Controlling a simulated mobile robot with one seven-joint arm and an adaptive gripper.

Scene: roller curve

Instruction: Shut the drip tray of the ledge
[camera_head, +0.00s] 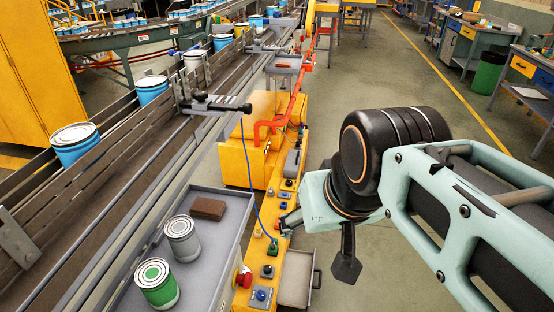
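The yellow ledge (244,292) runs along the near side of the conveyor and carries buttons and small fittings. A shallow grey drip tray (296,291) sticks out from under its right side near the bottom of the view, with a dark handle (318,279) at its outer edge. The tray stands open. My gripper (345,266) is mostly hidden behind my wrist. A dark finger-like part hangs below the wrist, to the right of the tray handle and apart from it in the picture. Its grip state is unclear.
A red button (243,277) and orange pipes (285,117) are on the ledge side. Open floor (390,80) lies to the right.

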